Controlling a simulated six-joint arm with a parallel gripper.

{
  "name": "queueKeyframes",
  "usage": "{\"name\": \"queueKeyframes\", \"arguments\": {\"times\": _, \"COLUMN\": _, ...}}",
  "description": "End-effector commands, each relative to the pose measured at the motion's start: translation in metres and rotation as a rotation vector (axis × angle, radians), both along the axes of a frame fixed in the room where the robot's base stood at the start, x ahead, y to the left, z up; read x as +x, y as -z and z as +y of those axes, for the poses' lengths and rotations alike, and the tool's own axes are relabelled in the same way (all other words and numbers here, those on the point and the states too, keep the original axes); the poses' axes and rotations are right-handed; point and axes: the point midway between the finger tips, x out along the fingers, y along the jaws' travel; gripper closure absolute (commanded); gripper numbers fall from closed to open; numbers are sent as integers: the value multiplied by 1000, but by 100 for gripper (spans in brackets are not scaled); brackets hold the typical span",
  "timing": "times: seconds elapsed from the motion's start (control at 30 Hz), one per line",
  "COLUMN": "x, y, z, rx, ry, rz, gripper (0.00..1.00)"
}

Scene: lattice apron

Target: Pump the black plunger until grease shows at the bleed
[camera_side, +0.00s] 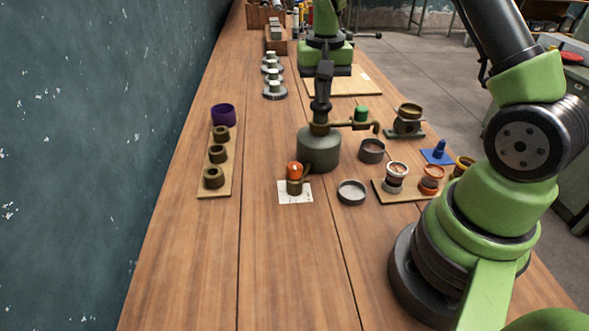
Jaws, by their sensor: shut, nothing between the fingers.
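The grease pump is a grey-green pot (319,150) standing upright mid-bench. The black plunger (320,106) rises from its brass-coloured top. My gripper (321,96) points down directly above the pot, shut with nothing between its fingers. Its tips line up with the plunger's top; dark on dark, I cannot tell touching from a small gap. A brass side pipe (375,127) with a green cap (361,114) leaves the pump on the right. I see no clear grease at its end. Left of the pot, a brass fitting with a glossy orange-red top (294,171) stands on white paper (296,197).
Left, a board (208,190) holds several dark rings, with a purple cup (222,115) behind. Shallow round dishes (352,192) (371,151) stand right of the pot. A board with jars (396,178) and a blue stand (438,153) lie farther right. The front bench is clear.

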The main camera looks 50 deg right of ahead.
Motion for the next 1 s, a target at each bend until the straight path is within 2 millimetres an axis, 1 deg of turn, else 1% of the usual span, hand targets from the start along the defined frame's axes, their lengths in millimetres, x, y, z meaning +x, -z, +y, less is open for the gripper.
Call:
{"name": "queueKeyframes", "arguments": {"times": 0.23, "x": 0, "y": -2, "z": 0, "rx": 0, "ry": -1, "rz": 1, "gripper": 100}}
{"name": "queueKeyframes", "arguments": {"times": 0.7, "x": 0, "y": -37, "z": 0, "rx": -1, "ry": 0, "rz": 1, "gripper": 100}}
{"name": "queueKeyframes", "arguments": {"times": 0.83, "x": 0, "y": -43, "z": 0, "rx": 0, "ry": -1, "rz": 0, "gripper": 100}}
{"name": "queueKeyframes", "arguments": {"times": 1.0, "x": 0, "y": -45, "z": 0, "rx": 0, "ry": 0, "rz": 1, "gripper": 100}}
